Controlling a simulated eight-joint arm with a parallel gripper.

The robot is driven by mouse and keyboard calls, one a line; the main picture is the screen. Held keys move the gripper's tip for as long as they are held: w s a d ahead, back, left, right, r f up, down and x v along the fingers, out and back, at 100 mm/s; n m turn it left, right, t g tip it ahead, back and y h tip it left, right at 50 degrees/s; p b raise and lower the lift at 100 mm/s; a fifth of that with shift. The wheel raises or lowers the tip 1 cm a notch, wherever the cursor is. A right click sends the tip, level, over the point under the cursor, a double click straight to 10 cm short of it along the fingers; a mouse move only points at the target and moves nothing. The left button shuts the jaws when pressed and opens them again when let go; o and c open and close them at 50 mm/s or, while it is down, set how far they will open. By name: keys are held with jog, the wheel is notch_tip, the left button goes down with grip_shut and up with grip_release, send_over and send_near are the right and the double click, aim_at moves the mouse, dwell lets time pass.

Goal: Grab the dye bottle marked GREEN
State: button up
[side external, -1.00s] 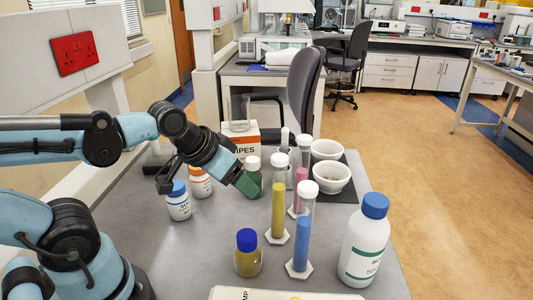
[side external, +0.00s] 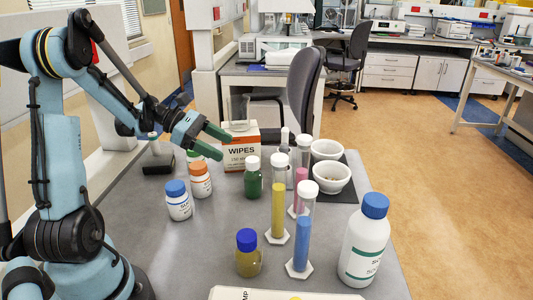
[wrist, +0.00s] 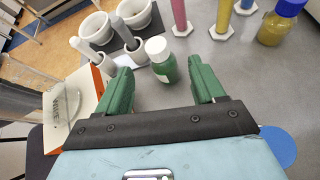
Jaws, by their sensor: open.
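The small green bottle with a white cap (side external: 253,180) stands upright on the grey bench, in front of the wipes box. No marking on it can be read. My gripper (side external: 223,146) is open and empty, above the bench to the upper left of this bottle, with its green fingers pointing toward the right. In the wrist view the green bottle (wrist: 165,72) shows ahead, in the gap between the two fingers (wrist: 158,68), with clear space between it and my gripper.
Blue-capped (side external: 178,202) and orange-capped (side external: 200,181) white bottles stand left of the green bottle. The wipes box (side external: 240,148) is behind it. Yellow (side external: 278,212), blue (side external: 301,240) and pink (side external: 301,180) cylinders stand to the right. An amber bottle (side external: 248,258) is in front.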

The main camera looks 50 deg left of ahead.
aim_at(252, 159)
jog(key=shift+n+t+h, duration=0.3)
jog(key=shift+n+t, duration=0.2)
jog(key=shift+n, duration=0.3)
jog(key=x, duration=0.6)
jog(key=f+x, duration=0.1)
jog(key=x, duration=0.3)
jog(key=shift+a, duration=0.3)
jog(key=shift+c, duration=0.3)
grip_shut()
